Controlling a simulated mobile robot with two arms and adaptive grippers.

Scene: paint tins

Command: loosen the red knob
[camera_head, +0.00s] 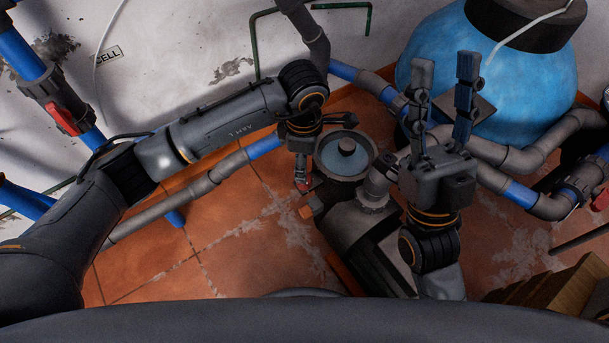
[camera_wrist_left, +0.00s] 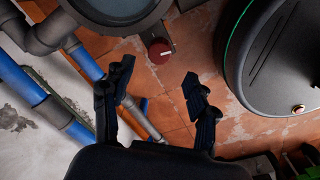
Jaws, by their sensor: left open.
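The red knob (camera_wrist_left: 159,50) is a small round dark-red knob in the left wrist view, beside the rim of a round grey housing. In the head view a bit of red (camera_head: 307,184) shows at the lower left of the pump's round top (camera_head: 345,153), partly covered by my left gripper. My left gripper (camera_wrist_left: 159,74) is open and empty; its fingertips are a little short of the knob, one on each side, and do not appear to touch it. My right gripper (camera_head: 444,66) is open and empty, pointing up in front of the blue tank.
The blue tank (camera_head: 520,85) stands at the back right with grey and blue pipes around it. A red valve handle (camera_head: 62,118) is on the pipe at far left. A wooden crate (camera_head: 560,285) is at lower right. Bare tiled floor (camera_head: 235,240) lies left of the pump.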

